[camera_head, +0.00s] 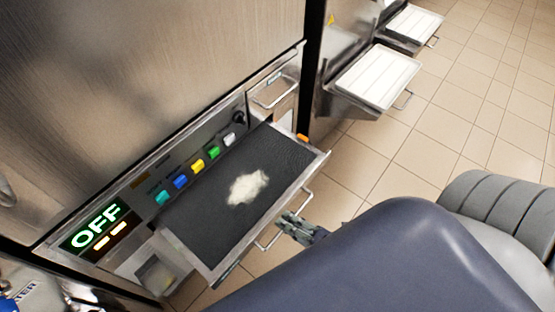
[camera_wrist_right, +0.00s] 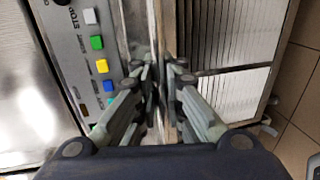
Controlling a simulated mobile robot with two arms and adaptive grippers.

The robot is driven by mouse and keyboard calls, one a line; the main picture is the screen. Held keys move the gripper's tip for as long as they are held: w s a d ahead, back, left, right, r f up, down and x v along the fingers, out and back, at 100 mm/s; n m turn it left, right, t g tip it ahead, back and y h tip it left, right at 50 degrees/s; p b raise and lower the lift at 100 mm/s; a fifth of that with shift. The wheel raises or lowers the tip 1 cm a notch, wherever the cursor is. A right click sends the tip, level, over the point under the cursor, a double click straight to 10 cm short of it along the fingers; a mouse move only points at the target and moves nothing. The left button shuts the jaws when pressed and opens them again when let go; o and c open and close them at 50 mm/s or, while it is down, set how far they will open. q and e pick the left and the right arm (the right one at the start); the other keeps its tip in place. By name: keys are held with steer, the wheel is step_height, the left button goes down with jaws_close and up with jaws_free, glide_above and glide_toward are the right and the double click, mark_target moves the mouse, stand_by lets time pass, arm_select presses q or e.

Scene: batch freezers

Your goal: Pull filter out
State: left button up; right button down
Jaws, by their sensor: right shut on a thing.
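A metal-framed flat panel (camera_head: 185,215) with a dark top juts out from the front of the machine, below its buttons. I take it to be the filter, but cannot be sure. A pale clump (camera_head: 248,186) lies on its dark top. A bar handle (camera_head: 270,240) runs along its front edge. My right gripper (camera_head: 286,225) is at this handle, shut on it. In the right wrist view the fingers of my right gripper (camera_wrist_right: 157,80) are close together at a narrow grey edge, and their hold is partly hidden. My left gripper is not in view.
The button panel (camera_head: 200,165) and OFF display (camera_head: 97,229) are on the machine front. A small drawer handle (camera_head: 274,92) is beside them. A slatted panel (camera_wrist_right: 235,50) is right of the fingers in the wrist view. White trays (camera_head: 378,77) jut out farther along. Tiled floor (camera_head: 485,85) is open.

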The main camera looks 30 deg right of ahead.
steer(key=shift+s, duration=0.15)
steer(key=c, duration=2)
jaws_free()
steer(key=v, duration=1.2)
step_height(320, 180, down, 13)
steer(key=d+m+g+h, duration=0.2)
steer(key=m+h, duration=0.1)
steer(key=m, duration=0.4)
steer(key=s+a+f+m+g, duration=0.1)
steer(key=s+f+m+g, duration=0.3)
steer(key=f, duration=0.3)
steer(key=s+a+f+m+g+h+p, duration=0.1)
steer(key=s+f+m+g, duration=0.2)
steer(key=f, duration=0.5)
steer(key=s+a+f+m+g+h, duration=0.1)
steer(key=s+f+m+g, duration=0.3)
steer(key=s+f, duration=0.3)
steer(key=shift+f+m+g, duration=0.3)
steer(key=shift+f+m, duration=0.1)
steer(key=shift+m, duration=0.4)
